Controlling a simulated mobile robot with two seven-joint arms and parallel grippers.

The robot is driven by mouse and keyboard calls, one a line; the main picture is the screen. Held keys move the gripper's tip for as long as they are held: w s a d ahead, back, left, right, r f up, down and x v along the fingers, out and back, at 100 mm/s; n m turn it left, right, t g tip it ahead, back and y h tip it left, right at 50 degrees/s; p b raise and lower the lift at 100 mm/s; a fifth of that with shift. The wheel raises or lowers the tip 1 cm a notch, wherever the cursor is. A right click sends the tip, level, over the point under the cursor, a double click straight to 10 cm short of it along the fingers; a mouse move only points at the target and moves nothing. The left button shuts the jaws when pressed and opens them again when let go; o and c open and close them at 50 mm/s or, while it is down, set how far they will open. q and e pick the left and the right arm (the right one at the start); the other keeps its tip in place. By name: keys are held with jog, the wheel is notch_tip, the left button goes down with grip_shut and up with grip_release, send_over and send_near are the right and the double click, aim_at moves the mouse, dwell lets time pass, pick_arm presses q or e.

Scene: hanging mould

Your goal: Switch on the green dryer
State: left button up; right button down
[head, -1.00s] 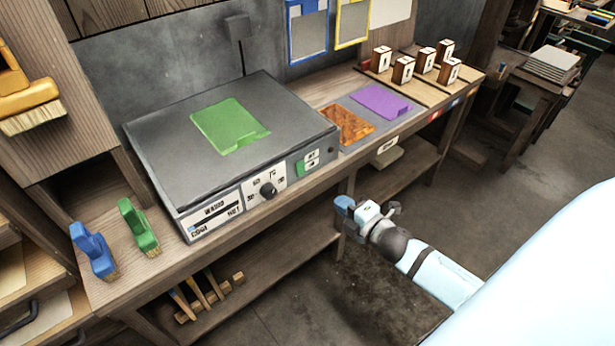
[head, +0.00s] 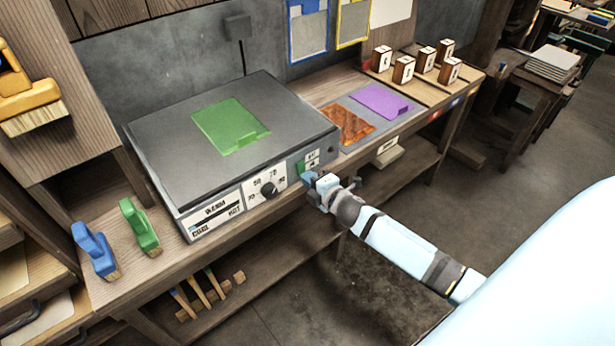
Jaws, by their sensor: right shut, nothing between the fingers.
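The dryer is a grey box (head: 180,150) on the wooden bench, with a green sheet (head: 230,125) lying on its flat top. Its front panel carries a display strip (head: 215,222), a dark round dial (head: 268,190) and a green switch (head: 301,168) near the right end. My right gripper (head: 309,183) is shut and empty, right at the front of the panel just below the green switch. I cannot tell whether its tips touch the switch or panel. My left gripper is not in view.
A blue brush (head: 93,248) and a green brush (head: 139,226) stand left of the dryer. An orange sheet (head: 345,125) and a purple sheet (head: 380,101) lie to its right. Several numbered wooden blocks (head: 403,70) stand further right. Tools lie on the lower shelf (head: 270,265).

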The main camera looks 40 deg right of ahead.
jog(key=shift+w, duration=0.45)
jog(key=shift+w, duration=0.1)
jog(key=shift+w, duration=0.1)
jog(key=shift+f, duration=0.15)
